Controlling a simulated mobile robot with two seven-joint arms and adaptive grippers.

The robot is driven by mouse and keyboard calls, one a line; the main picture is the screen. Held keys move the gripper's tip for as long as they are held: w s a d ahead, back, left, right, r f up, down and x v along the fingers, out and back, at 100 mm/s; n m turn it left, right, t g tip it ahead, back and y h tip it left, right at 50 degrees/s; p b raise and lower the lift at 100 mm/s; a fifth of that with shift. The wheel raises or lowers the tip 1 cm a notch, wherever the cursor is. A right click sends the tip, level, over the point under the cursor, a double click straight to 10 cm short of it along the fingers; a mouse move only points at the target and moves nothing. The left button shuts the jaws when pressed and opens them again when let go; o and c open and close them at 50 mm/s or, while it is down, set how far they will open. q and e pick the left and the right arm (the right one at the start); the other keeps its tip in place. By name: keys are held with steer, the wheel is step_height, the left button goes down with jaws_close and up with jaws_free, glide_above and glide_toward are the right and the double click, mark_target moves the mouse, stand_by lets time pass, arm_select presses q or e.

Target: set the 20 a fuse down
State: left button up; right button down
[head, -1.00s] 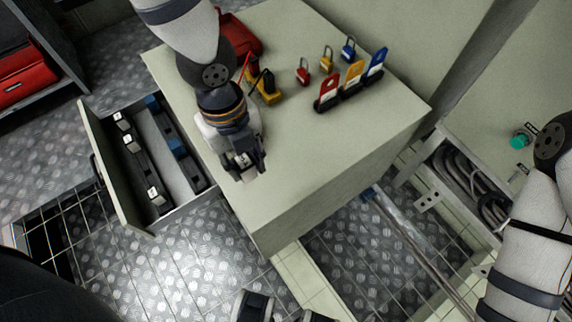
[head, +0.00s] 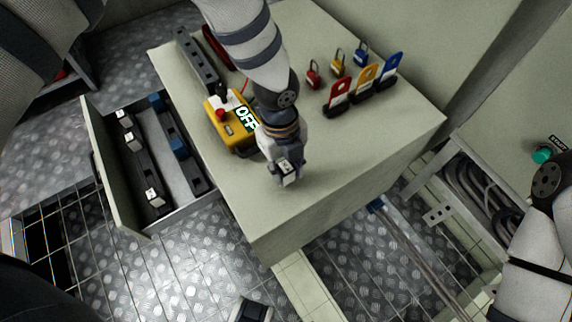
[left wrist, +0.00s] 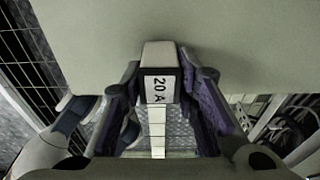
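My left gripper (head: 287,176) is over the cabinet top (head: 345,150), close to its front edge. In the left wrist view the 20 A fuse (left wrist: 159,86) is a small block with a white "20 A" label, between the two fingers (left wrist: 160,98). The fingers press on both its sides, so the gripper is shut on it. In the head view the fuse shows only as a small light piece at the fingertips. I cannot tell whether it touches the top. A dark block (head: 251,311) at the bottom edge may be a fingertip of my right gripper; the rest is outside the picture.
An open drawer (head: 140,228) at left holds dark strips with several white-labelled pieces. On the cabinet stand a yellow box (head: 226,112) marked OFF, a dark grey bar (head: 198,60), small padlocks (head: 313,74) and coloured tags (head: 340,97).

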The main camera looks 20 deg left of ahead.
arm_select(q)
steer(key=o, duration=0.4)
steer(key=shift+o, duration=0.2)
